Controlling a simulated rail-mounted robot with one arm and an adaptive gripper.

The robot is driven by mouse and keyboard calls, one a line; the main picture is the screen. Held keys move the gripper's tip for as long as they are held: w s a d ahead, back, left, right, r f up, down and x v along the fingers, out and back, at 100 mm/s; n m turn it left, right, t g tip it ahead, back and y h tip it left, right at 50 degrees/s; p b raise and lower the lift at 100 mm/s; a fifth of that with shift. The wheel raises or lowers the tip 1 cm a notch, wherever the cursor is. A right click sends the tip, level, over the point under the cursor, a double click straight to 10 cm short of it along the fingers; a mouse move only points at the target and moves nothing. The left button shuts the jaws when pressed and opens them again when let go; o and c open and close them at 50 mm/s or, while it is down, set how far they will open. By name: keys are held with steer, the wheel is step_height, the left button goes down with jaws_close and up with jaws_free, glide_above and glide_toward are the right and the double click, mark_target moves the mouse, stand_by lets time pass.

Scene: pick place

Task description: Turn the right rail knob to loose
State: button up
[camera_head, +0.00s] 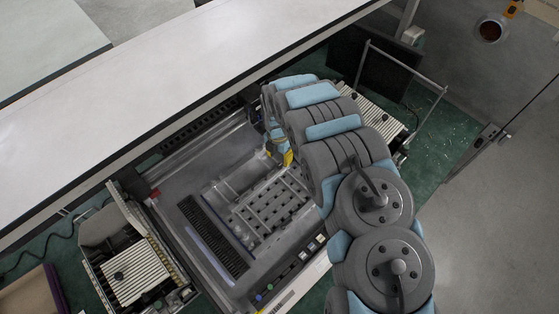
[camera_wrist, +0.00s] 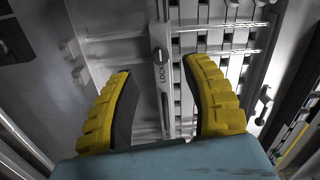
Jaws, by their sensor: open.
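A rail knob (camera_wrist: 160,55) shows in the wrist view as a small light round piece with a slot, on a metal rail (camera_wrist: 162,15) marked "LOCK". My gripper (camera_wrist: 158,75) has two yellow, ribbed fingers with dark inner pads. They stand wide apart, with nothing held between them. The knob lies ahead of the gap between the fingertips, slightly above them in the picture, and no contact shows. In the head view my yellow gripper (camera_head: 286,157) hangs over the far side of the machine, partly hidden by my arm. The knob cannot be made out there.
The machine bed (camera_head: 210,225) holds a perforated plate (camera_head: 270,207) and a dark slotted strip (camera_head: 212,235). A long white counter (camera_head: 150,80) runs along its back. Ribbed units stand at the left (camera_head: 130,272) and right (camera_head: 372,112). Metal bars and slots surround the knob closely.

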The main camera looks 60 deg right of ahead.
mark_target(279, 165)
step_height(279, 165, up, 7)
stand_by(0.5)
steer(key=shift+w, duration=0.1)
stand_by(0.4)
